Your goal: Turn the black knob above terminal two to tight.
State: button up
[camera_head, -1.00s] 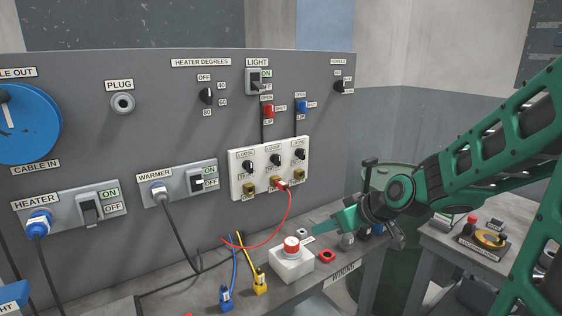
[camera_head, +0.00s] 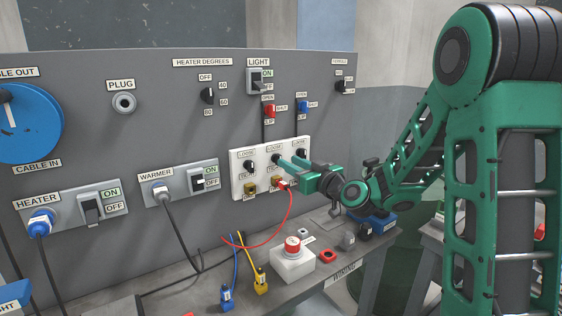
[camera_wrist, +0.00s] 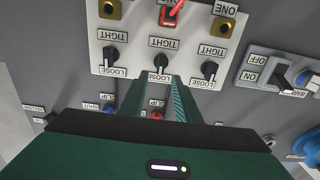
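The white terminal panel (camera_head: 238,193) carries three black knobs in a row, each between LOOSE and TIGHT labels, above brass terminals. The middle black knob (camera_wrist: 162,72), above the terminal with the red plug (camera_wrist: 171,15), points toward LOOSE in the wrist view, which shows the panel inverted. In the head view the red plug (camera_head: 281,184) is in the middle terminal, below my gripper. My gripper (camera_head: 287,162) is at the panel in front of the middle knob. In the wrist view its fingers (camera_wrist: 157,86) are apart, tips just short of the knob or beside it; contact is unclear.
The other two knobs (camera_wrist: 112,54) (camera_wrist: 209,70) stand on either side. A red wire (camera_head: 283,224) hangs from the plug. Below are a red button on a white box (camera_head: 293,262) and blue and yellow plugs on the bench. Red and blue switches (camera_head: 269,110) sit above.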

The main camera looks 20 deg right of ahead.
jog(key=shift+x, duration=2.7)
jog(key=shift+c, duration=0.3)
jog(key=c, duration=0.7)
